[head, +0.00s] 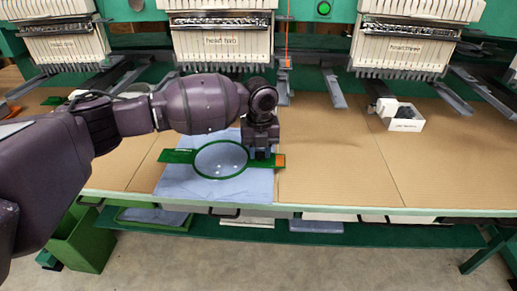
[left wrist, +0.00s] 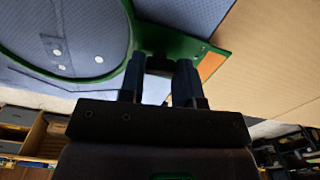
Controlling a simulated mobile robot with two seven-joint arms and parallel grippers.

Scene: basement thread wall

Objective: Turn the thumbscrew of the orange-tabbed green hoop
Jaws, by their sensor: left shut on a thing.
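The green hoop (head: 194,162) lies on blue-grey cloth (head: 176,188) on the table, with an orange tab (head: 280,161) at its right end. In the left wrist view the hoop's green frame (left wrist: 192,46) and orange tab (left wrist: 211,65) show past the fingers. My left gripper (head: 262,154) points down at the hoop's right side, between ring and tab. In the left wrist view its two fingers (left wrist: 158,80) are shut on a small dark piece at the hoop, apparently the thumbscrew (left wrist: 159,63), mostly hidden. My right gripper is not in view.
Embroidery heads labelled head two (head: 221,40) and head three (head: 404,48) hang over the table (head: 335,165). A small white box (head: 400,115) with dark contents stands at the right. Grey arms reach out below the heads. The table's front right is clear.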

